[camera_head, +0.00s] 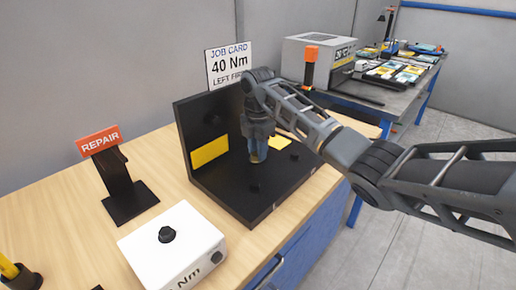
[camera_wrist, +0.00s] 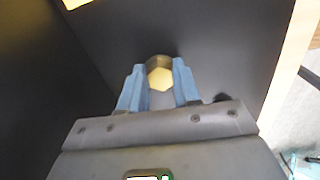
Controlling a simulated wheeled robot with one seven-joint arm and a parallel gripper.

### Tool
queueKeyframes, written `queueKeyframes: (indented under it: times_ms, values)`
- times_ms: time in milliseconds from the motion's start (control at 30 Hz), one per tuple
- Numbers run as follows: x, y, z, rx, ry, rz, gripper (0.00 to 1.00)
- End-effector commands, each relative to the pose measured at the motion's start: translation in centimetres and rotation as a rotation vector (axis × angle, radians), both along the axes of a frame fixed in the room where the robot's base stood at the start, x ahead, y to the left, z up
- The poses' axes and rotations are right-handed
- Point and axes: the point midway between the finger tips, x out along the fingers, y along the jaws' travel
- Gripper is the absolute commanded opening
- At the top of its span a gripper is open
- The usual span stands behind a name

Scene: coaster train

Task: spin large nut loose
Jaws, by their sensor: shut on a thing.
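The large nut (camera_wrist: 160,76) is brass-coloured, with a bright six-sided face and a darker rim. In the wrist view it sits between the two blue fingertips of my gripper (camera_wrist: 157,78), which is shut on it. In the head view my gripper (camera_head: 257,157) points down over the base of the black L-shaped fixture (camera_head: 243,203), close to its upright plate. The blue fingers mostly hide the nut there. I cannot tell how far the nut is threaded on.
A white box (camera_head: 172,250) with a dark knob stands at the front left. A black stand with a red REPAIR sign (camera_head: 99,141) is behind it. A job card reading 40 Nm (camera_head: 228,65) rises behind the fixture. Bare wood lies between stand and fixture.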

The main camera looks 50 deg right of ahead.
Motion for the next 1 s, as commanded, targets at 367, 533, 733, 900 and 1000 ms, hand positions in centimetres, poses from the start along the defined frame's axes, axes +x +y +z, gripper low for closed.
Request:
queueKeyframes:
  times_ms: [367,533,733,900,1000]
  values:
    - [0.13,0.09,-0.26,0.002,0.004,0.338,0.01]
    - [0.20,0.12,-0.28,0.001,0.004,0.456,0.01]
    - [0.24,0.15,-0.31,0.002,0.005,0.549,0.01]
    - [0.25,0.17,-0.33,0.002,0.005,0.591,0.01]
    - [0.25,0.18,-0.34,0.002,0.005,0.604,0.01]
